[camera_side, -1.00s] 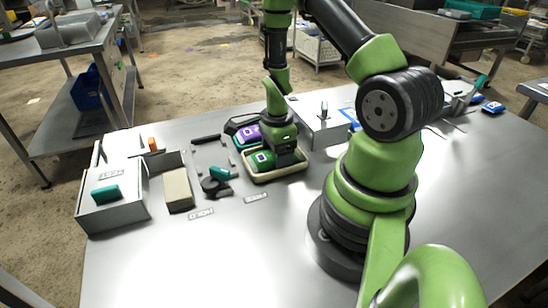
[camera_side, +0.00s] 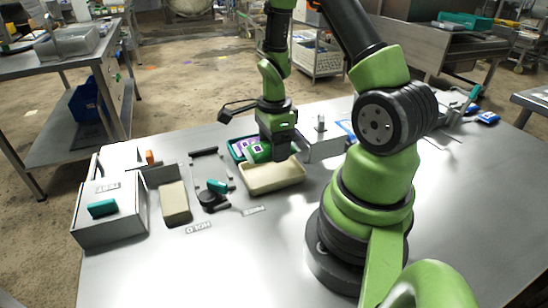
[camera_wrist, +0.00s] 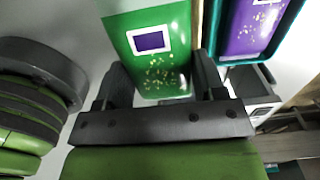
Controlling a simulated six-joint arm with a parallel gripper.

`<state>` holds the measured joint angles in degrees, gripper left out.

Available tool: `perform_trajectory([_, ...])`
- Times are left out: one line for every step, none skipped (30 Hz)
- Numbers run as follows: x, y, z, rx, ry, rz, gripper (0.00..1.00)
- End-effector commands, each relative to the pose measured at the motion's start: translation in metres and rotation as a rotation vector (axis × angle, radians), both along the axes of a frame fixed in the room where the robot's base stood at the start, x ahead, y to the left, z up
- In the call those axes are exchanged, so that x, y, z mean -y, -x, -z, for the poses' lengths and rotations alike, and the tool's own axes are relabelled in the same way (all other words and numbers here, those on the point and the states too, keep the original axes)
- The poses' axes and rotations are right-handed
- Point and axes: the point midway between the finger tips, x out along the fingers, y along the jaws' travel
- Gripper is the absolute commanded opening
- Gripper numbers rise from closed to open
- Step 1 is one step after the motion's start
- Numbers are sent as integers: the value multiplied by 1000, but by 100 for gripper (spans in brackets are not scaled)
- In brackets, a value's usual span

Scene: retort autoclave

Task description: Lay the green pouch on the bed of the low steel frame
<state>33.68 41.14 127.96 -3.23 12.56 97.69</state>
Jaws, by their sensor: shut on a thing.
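The green pouch (camera_side: 259,152), with a white-edged purple label, is held in my gripper (camera_side: 272,154) above the cream tray (camera_side: 273,182). In the wrist view the pouch (camera_wrist: 150,45) sits between the two dark fingers of my gripper (camera_wrist: 161,78). The cream tray looks empty in the side view. I cannot pick out the low steel frame with certainty; a low grey metal structure (camera_side: 165,172) stands at the left of the table, its bed not clearly visible.
A purple pouch (camera_wrist: 248,28) lies in a teal tray (camera_wrist: 221,45) behind the cream tray. A steel box (camera_side: 323,148) with a knob stands right of it. The front table is clear.

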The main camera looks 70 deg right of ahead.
Motion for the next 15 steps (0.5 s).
perform_trajectory([1, -1, -10, 6, 4, -1, 38])
perform_trajectory([1, -1, -15, 5, 3, -1, 38])
perform_trajectory([0, 0, -20, 5, 3, -1, 38])
perform_trajectory([0, -1, -24, 5, 3, -1, 38])
perform_trajectory([0, -1, -28, 4, 3, 0, 38])
perform_trajectory([0, -1, -32, 4, 2, -2, 38])
perform_trajectory([0, -1, -34, 4, 2, -8, 38])
perform_trajectory([0, -2, -36, 2, 2, -19, 38])
perform_trajectory([0, -5, -38, 2, 2, -41, 38])
perform_trajectory([0, -8, -39, 2, 2, -67, 38])
perform_trajectory([0, -12, -40, 1, 1, -102, 38])
perform_trajectory([0, -18, -40, 1, 1, -162, 38])
perform_trajectory([0, -24, -41, 1, 1, -218, 38])
perform_trajectory([0, -31, -41, 1, 2, -279, 38])
perform_trajectory([-1, -41, -41, 2, 2, -373, 38])
